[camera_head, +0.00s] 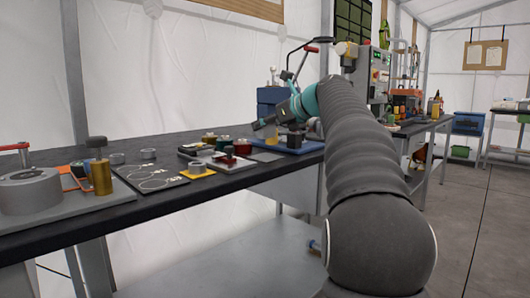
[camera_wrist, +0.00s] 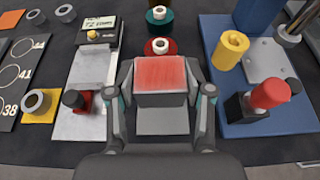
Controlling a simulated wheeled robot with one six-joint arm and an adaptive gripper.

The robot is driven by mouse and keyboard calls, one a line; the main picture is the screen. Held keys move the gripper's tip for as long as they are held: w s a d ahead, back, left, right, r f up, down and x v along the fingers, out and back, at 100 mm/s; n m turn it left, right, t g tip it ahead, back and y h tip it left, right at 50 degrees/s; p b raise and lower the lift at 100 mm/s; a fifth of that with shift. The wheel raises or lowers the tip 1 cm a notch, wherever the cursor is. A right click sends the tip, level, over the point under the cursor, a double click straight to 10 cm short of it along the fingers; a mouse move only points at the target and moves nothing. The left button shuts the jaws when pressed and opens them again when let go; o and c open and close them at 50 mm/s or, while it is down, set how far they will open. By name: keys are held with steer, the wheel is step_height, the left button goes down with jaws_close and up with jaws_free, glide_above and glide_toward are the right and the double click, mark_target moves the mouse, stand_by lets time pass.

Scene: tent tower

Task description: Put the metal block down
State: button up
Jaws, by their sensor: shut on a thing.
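The metal block (camera_wrist: 161,76) is grey with a scuffed red face. It sits between the two fingers of my gripper (camera_wrist: 160,90) in the wrist view, and they are shut on it. The block is over the dark bench strip between a light grey plate (camera_wrist: 82,124) on the left and a blue board (camera_wrist: 250,125) on the right. I cannot tell whether its underside touches anything. In the head view my gripper (camera_head: 263,124) is low over the bench (camera_head: 225,182), and the block cannot be made out there.
Red (camera_wrist: 160,47) and green (camera_wrist: 158,19) spools are just beyond the block. A number card (camera_wrist: 20,68) lies at left.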

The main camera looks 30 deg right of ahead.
steer(key=shift+f+b, duration=1)
steer(key=shift+f, duration=1.65)
steer(key=o, duration=1.4)
steer(key=shift+f, duration=0.1)
steer(key=shift+c, duration=0.2)
steer(key=shift+s+r, duration=0.2)
steer(key=p+v, duration=0.1)
steer(key=v, duration=1)
steer(key=shift+s+p, duration=0.3)
steer(key=shift+d+r, duration=0.15)
